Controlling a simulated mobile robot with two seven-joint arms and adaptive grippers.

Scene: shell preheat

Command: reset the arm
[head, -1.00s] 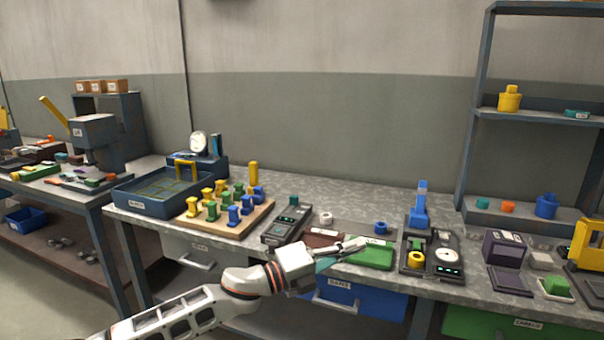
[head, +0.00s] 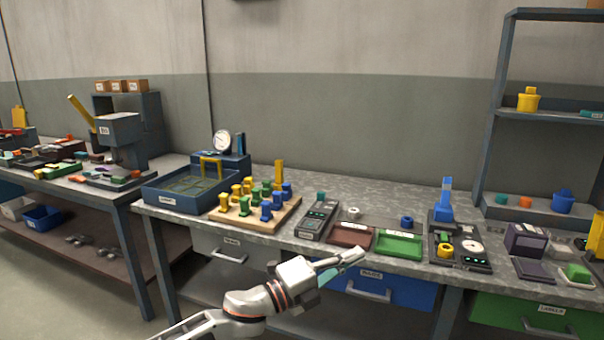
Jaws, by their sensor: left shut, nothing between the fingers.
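My left gripper (head: 350,258) is shut and empty. It hangs in front of the bench's front edge, before the blue drawer (head: 392,293). My left arm reaches in from the bottom left. The red tray (head: 350,235) and the green tray (head: 399,243) lie on the bench just beyond the gripper and look empty. My right gripper is not in view.
A wooden board (head: 283,216) with several coloured pegs stands left of a dark device (head: 317,220). A white ring (head: 354,212) and a blue ring (head: 406,221) lie behind the trays. A dark station (head: 474,260) stands right. Floor at lower left is clear.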

